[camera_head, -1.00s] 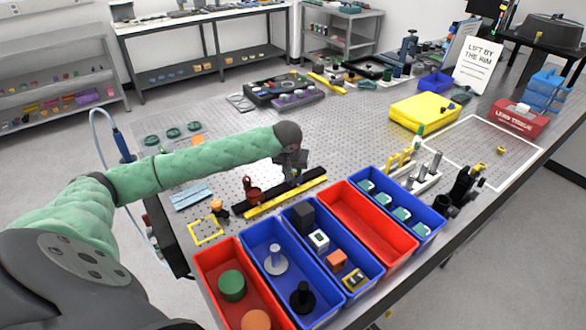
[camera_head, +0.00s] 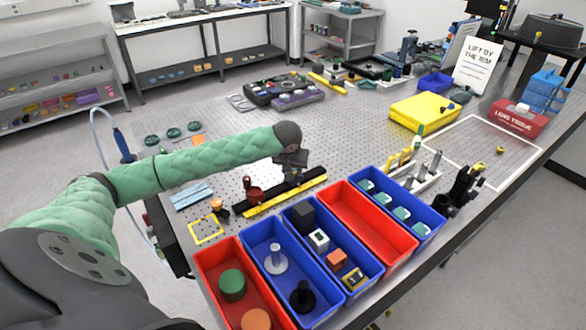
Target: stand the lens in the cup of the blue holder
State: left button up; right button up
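My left gripper (camera_head: 292,170) points down over the far end of the black rail (camera_head: 280,190), which has a yellow strip along its front. The fingers are small and dark, and I cannot tell whether they are open or shut. I cannot make out the lens or the blue holder with its cup; the gripper hides part of the rail there. A dark red mount (camera_head: 253,194) stands at the rail's near left part. My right gripper is not in view.
Red and blue bins line the front edge, including a blue bin with pegs (camera_head: 252,238) and an empty red bin (camera_head: 372,225). A yellow square outline (camera_head: 206,230) lies left of the rail. The perforated tabletop (camera_head: 345,130) behind is largely clear.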

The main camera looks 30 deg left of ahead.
pick_arm(q)
jog(key=shift+o, duration=0.3)
jog(key=shift+s+d+f, duration=0.25)
jog(key=shift+s+f, duration=0.15)
jog(key=shift+f, duration=0.25)
jog(key=shift+o, duration=0.4)
jog(key=shift+r+b, duration=0.25)
jog(key=shift+b, duration=0.05)
jog(key=shift+s+r, duration=0.1)
jog(key=shift+r, duration=0.5)
jog(key=b+v, duration=0.1)
jog(key=v, duration=0.6)
jog(key=shift+w+a+b, duration=0.15)
jog(key=shift+w+b, duration=0.15)
jog(key=shift+b, duration=0.05)
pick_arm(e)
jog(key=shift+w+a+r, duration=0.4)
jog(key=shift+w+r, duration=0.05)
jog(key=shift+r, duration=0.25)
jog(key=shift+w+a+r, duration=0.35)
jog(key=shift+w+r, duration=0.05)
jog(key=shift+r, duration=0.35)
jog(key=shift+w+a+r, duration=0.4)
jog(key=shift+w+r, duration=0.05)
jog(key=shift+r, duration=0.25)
pick_arm(q)
jog(key=shift+r, duration=0.15)
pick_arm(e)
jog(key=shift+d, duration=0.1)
